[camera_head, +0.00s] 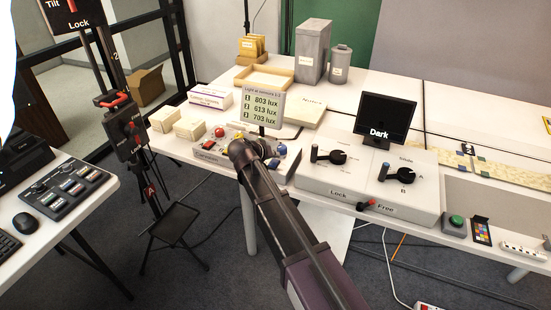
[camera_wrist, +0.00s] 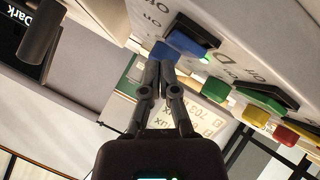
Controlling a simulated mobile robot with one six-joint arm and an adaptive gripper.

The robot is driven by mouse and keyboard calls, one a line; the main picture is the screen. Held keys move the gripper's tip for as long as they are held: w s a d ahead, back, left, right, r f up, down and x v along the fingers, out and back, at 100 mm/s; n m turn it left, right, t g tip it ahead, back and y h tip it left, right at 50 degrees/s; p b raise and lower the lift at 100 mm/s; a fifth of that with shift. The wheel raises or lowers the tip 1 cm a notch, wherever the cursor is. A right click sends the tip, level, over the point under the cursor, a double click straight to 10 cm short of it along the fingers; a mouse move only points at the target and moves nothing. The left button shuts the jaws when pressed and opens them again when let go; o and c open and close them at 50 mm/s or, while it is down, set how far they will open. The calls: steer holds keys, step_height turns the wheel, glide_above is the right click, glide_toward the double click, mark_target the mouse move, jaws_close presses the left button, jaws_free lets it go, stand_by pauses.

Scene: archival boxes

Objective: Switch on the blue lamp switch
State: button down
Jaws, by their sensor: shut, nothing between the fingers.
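The white switch box (camera_head: 208,153) stands at the table's front edge. The blue switch (camera_wrist: 188,43) is a dark-framed rocker with a blue face, beside the printed On and Off words in the wrist view. A blue dome (camera_wrist: 160,50) sits next to it and shows in the head view (camera_head: 282,150). My gripper (camera_wrist: 163,63) is shut and empty, its fingertips close to the dome and rocker. I cannot tell whether they touch. In the head view my gripper (camera_head: 268,152) hides part of the box.
Green (camera_wrist: 262,100) and yellow (camera_wrist: 285,108) rockers line the same box, with a red dome (camera_head: 219,132) at its far end. A lux display (camera_head: 263,109) stands behind it. A Lock/Free box (camera_head: 365,187) and a "Dark" screen (camera_head: 386,118) stand to the right.

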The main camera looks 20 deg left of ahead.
mark_target(273, 163)
steer(key=shift+s+r, duration=0.1)
steer(key=shift+r, duration=0.3)
steer(key=r+p, duration=0.5)
steer(key=shift+s, duration=0.3)
stand_by(0.3)
steer(key=shift+s+f, duration=0.1)
steer(key=shift+f, duration=0.05)
stand_by(0.4)
